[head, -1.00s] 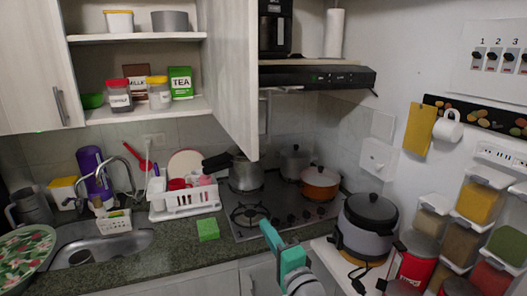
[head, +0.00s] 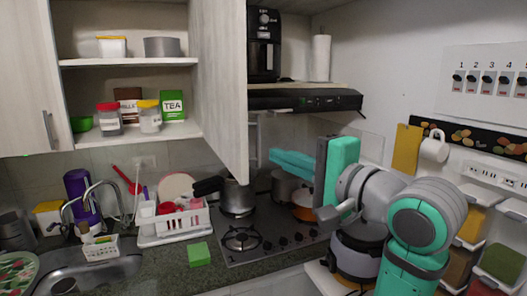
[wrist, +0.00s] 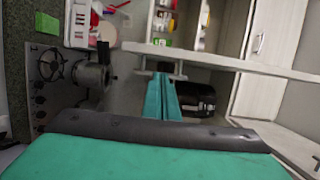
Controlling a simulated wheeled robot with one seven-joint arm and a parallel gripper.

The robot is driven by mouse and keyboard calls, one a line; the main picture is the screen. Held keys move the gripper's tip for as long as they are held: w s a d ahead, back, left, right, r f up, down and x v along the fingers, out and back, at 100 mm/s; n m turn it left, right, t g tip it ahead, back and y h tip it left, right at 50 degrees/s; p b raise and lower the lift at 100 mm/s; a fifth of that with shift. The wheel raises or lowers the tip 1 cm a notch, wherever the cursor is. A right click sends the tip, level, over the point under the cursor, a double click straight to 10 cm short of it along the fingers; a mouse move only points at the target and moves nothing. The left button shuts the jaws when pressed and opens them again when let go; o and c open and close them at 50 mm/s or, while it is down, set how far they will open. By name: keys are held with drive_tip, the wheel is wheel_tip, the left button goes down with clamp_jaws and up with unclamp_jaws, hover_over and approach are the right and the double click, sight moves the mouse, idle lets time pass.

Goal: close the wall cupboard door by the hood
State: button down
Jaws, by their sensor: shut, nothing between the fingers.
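The wall cupboard door (head: 220,90) by the hood stands open, a pale wood panel sticking out toward me; the shelves to its left are exposed. In the wrist view the door (wrist: 225,63) shows edge-on as a pale strip across the picture. My gripper (head: 273,157) is raised right of the door's lower part, its teal fingers pointing left toward it. The fingers are shut and empty. In the wrist view the fingertips (wrist: 161,76) are close to the door, by a small bar that looks like its handle; I cannot tell whether they touch.
The black hood (head: 305,98) is behind and above my gripper, with a black appliance (head: 264,45) and paper roll (head: 320,57) above it. Pots, including an orange one (head: 303,205), stand on the stove (head: 262,240) below. Jars and packets fill the cupboard shelf (head: 140,133).

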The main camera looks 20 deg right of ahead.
drive_tip(key=x, duration=0.9)
drive_tip(key=shift+w, duration=0.3)
drive_tip(key=shift+a+f, duration=0.1)
drive_tip(key=shift+a, duration=0.15)
